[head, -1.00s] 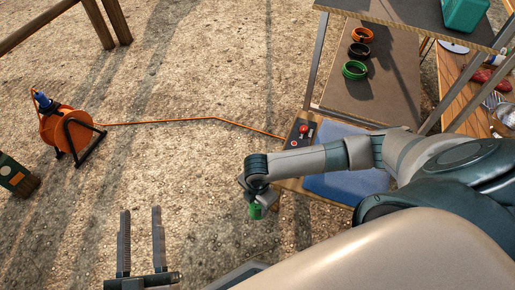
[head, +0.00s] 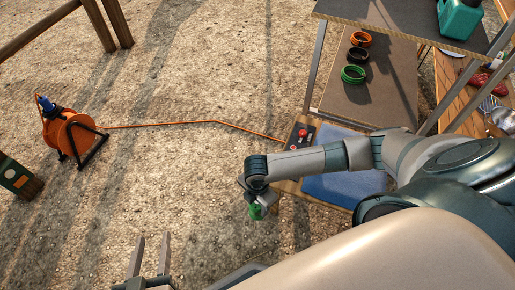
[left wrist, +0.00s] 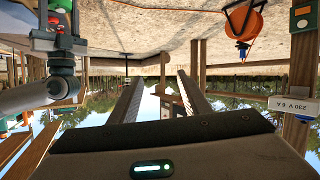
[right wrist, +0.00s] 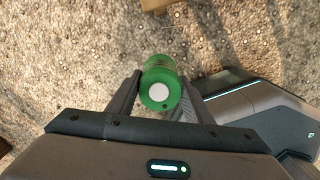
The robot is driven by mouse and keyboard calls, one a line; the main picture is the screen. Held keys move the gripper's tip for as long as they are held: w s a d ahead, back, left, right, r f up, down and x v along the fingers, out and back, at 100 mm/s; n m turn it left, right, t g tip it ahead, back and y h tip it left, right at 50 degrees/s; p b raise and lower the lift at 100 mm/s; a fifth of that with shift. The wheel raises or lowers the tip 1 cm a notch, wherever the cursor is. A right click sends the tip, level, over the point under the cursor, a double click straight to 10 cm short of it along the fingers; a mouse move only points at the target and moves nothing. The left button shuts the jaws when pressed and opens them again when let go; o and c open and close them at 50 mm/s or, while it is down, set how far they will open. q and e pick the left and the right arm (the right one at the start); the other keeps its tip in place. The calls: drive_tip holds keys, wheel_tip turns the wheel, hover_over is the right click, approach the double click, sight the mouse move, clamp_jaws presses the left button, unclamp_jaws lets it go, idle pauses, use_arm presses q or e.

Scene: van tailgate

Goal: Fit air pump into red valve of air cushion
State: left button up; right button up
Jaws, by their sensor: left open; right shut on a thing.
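A green cylinder (right wrist: 160,84) with a white round end, apparently the air pump, is gripped between the fingers of my right gripper (right wrist: 160,80) in the right wrist view. In the head view it (head: 255,212) hangs below my right wrist above bare ground. A red knob (head: 303,132) sits on a dark panel (head: 294,142) beside a flat blue sheet (head: 345,183); I cannot tell whether these are the valve and cushion. They lie up and right of the green cylinder, apart from it. My left gripper (head: 152,240) is open and empty at the bottom left.
An orange cable reel (head: 70,134) stands at left, its cable (head: 190,123) running over gravel to the dark panel. A shelf (head: 385,85) with coloured rings and a wooden bench (head: 465,85) stand at right. Open ground lies in the middle.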

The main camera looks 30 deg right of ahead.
drive_tip(key=shift+r+p, duration=0.45)
drive_tip(key=shift+r, duration=0.1)
drive_tip(key=shift+r+p, duration=0.6)
drive_tip(key=shift+p, duration=0.15)
drive_tip(key=shift+r+p, duration=0.4)
wheel_tip(320, 180, up, 2)
drive_tip(key=shift+p, duration=1.2)
drive_tip(key=shift+r+p, duration=0.7)
drive_tip(key=shift+p, duration=0.05)
use_arm(q)
drive_tip(key=s+a+f+g+y+p, duration=0.2)
drive_tip(key=s+a+f+g+y, duration=0.4)
drive_tip(key=s+a+g, duration=0.4)
use_arm(e)
drive_tip(key=shift+r, duration=0.8)
drive_tip(key=shift+r+p, duration=1.2)
drive_tip(key=shift+p, duration=0.05)
use_arm(q)
wheel_tip(320, 180, down, 9)
drive_tip(key=a+h, duration=0.1)
drive_tip(key=shift+w+a+r+n, duration=0.15)
drive_tip(key=shift+w+a+n, duration=0.1)
drive_tip(key=shift+w+n, duration=0.15)
